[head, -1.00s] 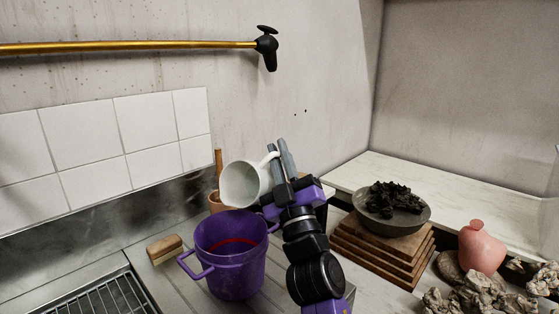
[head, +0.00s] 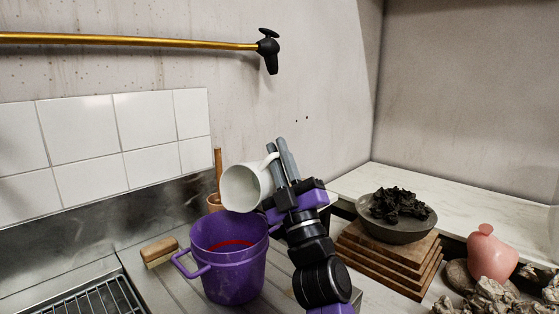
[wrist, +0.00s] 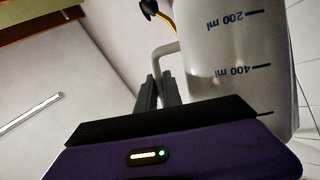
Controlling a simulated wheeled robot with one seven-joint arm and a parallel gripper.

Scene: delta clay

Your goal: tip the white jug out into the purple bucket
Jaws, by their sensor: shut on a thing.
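The white jug (head: 243,188) is held above the purple bucket (head: 228,262), tilted so its open mouth faces left and toward the head camera. Its inside looks pale, and I see nothing pouring from it. My gripper (head: 279,160) is shut on the jug's handle, on the jug's right side. In the wrist view the jug (wrist: 235,65) shows dark volume marks, and my gripper's fingers (wrist: 160,92) are at the handle. The bucket stands upright on the ribbed counter and has something red inside.
A wooden brush (head: 160,250) lies left of the bucket, by a metal rack (head: 95,300). A brown pot with a wooden handle (head: 217,180) stands behind. At right are stacked boards (head: 385,262) with a dark bowl (head: 408,230), and a pink vase (head: 490,255).

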